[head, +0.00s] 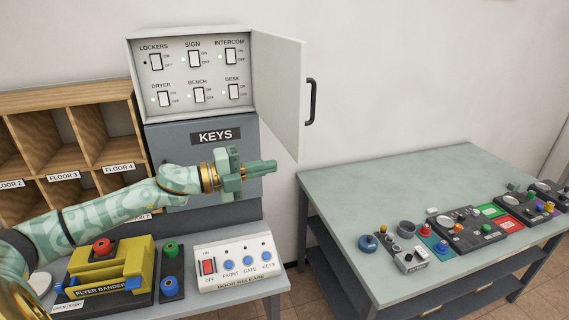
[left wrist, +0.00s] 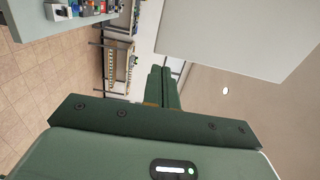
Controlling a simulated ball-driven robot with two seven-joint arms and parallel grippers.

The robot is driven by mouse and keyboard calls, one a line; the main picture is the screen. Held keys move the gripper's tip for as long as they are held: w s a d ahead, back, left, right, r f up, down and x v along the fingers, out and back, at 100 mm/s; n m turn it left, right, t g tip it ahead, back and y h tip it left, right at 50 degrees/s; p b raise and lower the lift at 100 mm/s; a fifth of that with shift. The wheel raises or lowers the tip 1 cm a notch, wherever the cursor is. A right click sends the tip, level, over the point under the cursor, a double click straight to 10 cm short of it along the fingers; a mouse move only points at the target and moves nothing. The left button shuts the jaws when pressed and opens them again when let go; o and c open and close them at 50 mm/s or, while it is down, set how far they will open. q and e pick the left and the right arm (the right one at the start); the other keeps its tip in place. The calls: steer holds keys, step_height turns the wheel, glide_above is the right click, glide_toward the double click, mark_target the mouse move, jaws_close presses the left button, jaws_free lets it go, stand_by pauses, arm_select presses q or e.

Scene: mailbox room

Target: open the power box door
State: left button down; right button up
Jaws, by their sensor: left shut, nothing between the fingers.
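The power box (head: 192,109) is mounted on the wall above the grey KEYS cabinet. Its door (head: 277,88) stands wide open, swung out to the right, with a dark handle (head: 311,101) on its outer edge. Labelled switches show inside the box. My left gripper (head: 272,167) is in front of the KEYS cabinet, below the open door and apart from it, pointing right. It is shut and empty. In the left wrist view its green fingers (left wrist: 163,88) are together, and a pale panel, probably the door (left wrist: 230,35), shows at the upper right. My right gripper is not in view.
The grey KEYS cabinet (head: 250,133) is behind my left gripper. Wooden pigeonholes (head: 65,118) stand at left. A yellow flyer bander (head: 110,268) and a door release panel (head: 237,262) sit below. A table (head: 390,180) with controls stands at right.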

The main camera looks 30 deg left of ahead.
mark_target(298, 160)
arm_select(q)
steer(key=p+x, duration=0.1)
steer(key=x, duration=0.2)
steer(key=shift+w+d+r, duration=0.15)
steer(key=shift+w, duration=0.1)
steer(key=shift+w+d, duration=0.4)
steer(key=shift+w, duration=0.1)
steer(key=shift+w+d+p, duration=0.15)
steer(key=shift+d+p, duration=0.05)
steer(key=shift+p, duration=0.25)
steer(key=w+d+n+t+y+p, duration=0.1)
steer(key=w+d+n+y+p, duration=0.2)
steer(key=w, duration=0.5)
steer(key=w+d+n+t+y+p, duration=0.2)
steer(key=w+d+y, duration=0.3)
steer(key=w, duration=0.4)
steer(key=shift+w+d+n+y+p, duration=0.15)
steer(key=shift+d+n+y+p, duration=0.15)
steer(key=shift+d+n+p, duration=0.15)
